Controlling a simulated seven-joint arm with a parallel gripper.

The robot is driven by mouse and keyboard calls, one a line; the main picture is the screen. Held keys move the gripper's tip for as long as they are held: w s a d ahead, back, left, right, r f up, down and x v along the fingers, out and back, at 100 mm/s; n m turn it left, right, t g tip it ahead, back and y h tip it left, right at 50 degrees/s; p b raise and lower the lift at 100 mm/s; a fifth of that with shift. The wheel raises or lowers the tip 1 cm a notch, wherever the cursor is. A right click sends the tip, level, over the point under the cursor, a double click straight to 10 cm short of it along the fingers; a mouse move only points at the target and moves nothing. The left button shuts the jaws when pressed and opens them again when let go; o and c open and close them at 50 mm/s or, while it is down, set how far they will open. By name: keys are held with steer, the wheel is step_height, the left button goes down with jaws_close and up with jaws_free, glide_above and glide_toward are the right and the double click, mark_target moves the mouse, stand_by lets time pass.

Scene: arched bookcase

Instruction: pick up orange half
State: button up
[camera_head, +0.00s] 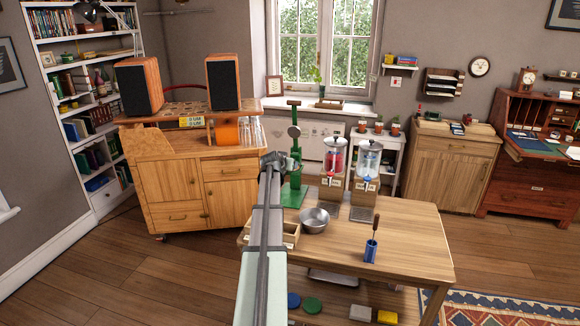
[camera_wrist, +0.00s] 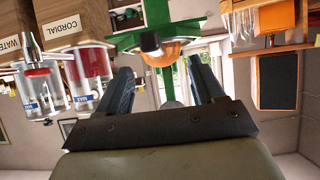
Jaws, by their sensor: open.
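An orange rounded shape, which looks like the orange half (camera_wrist: 172,54), shows in the wrist view at the green juice press (camera_wrist: 190,33). A dark knob covers part of it. The press (camera_head: 293,165) stands upright at the table's back left in the head view; I cannot make out the orange half there. My gripper (camera_head: 273,162) is beside the press, on its left in the head view. In the wrist view, which is upside down, my gripper (camera_wrist: 160,82) is open, with its fingers spread apart and nothing held between them. The orange shape appears beyond the gap, in line with it.
Two drink dispensers (camera_head: 334,165) (camera_head: 366,170) stand right of the press. A metal bowl (camera_head: 314,220), a wooden tray (camera_head: 290,232) and a blue holder (camera_head: 371,250) are on the wooden table (camera_head: 410,235). A cart with speakers (camera_head: 215,175) stands at left. The table's right part is clear.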

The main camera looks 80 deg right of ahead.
steer(key=x, duration=0.4)
steer(key=shift+w, duration=0.1)
steer(key=shift+d+f, duration=0.45)
steer(key=c, duration=0.6)
steer(key=shift+d+f, duration=0.1)
steer(key=shift+f, duration=0.05)
steer(key=shift+c, duration=0.7)
